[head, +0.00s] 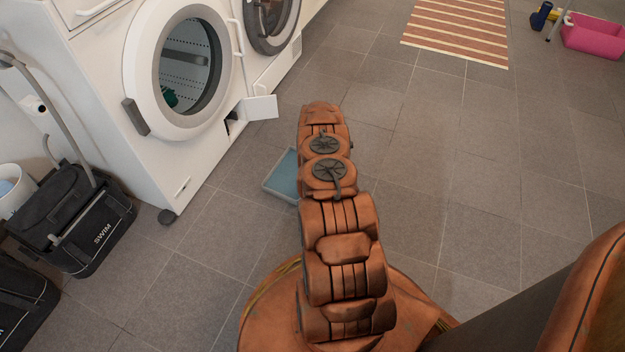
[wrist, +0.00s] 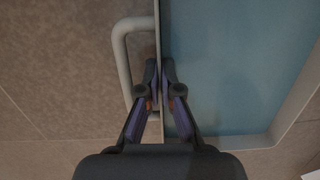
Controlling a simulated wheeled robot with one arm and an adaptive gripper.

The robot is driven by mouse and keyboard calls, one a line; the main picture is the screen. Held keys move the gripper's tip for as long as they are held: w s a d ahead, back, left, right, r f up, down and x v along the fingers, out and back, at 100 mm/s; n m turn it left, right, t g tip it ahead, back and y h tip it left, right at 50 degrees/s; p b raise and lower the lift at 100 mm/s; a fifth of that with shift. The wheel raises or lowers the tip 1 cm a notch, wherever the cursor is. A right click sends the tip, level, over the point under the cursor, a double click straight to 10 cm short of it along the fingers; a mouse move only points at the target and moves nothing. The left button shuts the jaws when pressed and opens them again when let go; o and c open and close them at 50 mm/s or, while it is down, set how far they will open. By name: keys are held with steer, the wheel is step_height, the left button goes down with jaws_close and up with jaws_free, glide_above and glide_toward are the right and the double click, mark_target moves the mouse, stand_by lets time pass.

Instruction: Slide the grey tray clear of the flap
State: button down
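The grey tray (head: 281,180) looks blue-grey inside and lies on the floor in front of the washing machine, partly hidden behind my arm in the head view. The small white flap (head: 262,107) stands open low on the machine's front; in the picture the tray's visible part lies below it, apart from it. In the wrist view, my gripper (wrist: 160,68) has its fingers on either side of the tray's thin wall, closed on it. The tray's inside (wrist: 225,70) is on the right and a pale loop handle (wrist: 122,62) on the left. The head view hides my gripper behind the arm.
The white washing machine (head: 98,75) with its round door open stands at left, a second machine beyond it. Black bags (head: 95,232) sit at far left. A striped rug (head: 458,28) and a pink tub (head: 592,38) lie at upper right. The tiled floor right of my arm is clear.

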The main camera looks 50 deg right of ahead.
steer(key=c, duration=1.2)
jaws_free()
steer(key=shift+a, duration=0.1)
steer(key=shift+c, duration=0.2)
step_height(320, 180, up, 12)
steer(key=d, duration=0.1)
steer(key=shift+w+d, duration=0.3)
steer(key=shift+d, duration=0.05)
